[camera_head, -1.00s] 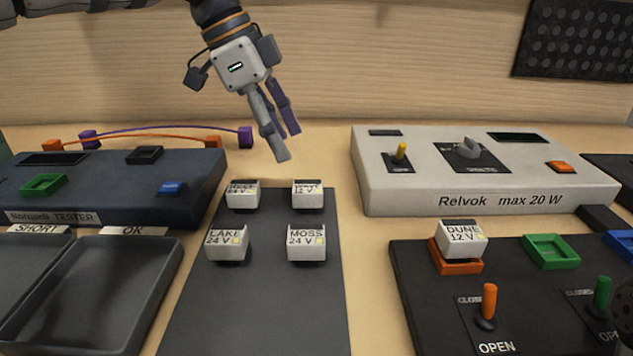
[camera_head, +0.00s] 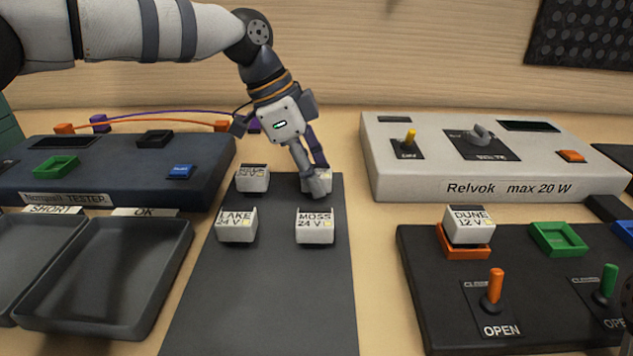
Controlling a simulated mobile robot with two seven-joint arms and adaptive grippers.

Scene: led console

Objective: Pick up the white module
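Several white modules with printed labels stand on the dark grey mat (camera_head: 262,300). The back right module (camera_head: 326,183) is partly hidden by my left gripper (camera_head: 319,180). The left gripper points down at it from behind, one finger on its near left side and the other reaching behind it. The fingers are apart; contact with the module cannot be made out. The back left module (camera_head: 253,181), the LAKE 24 V module (camera_head: 237,228) and the MOSS 24 V module (camera_head: 315,230) stand clear. A white DUNE 12 V module (camera_head: 469,228) sits on an orange socket. My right gripper cannot be made out.
The dark tester box (camera_head: 110,180) and grey trays (camera_head: 110,280) stand at left. The Relvok unit (camera_head: 470,160) stands behind right. The dark switch panel (camera_head: 430,300) has orange and green levers. The front of the mat is clear.

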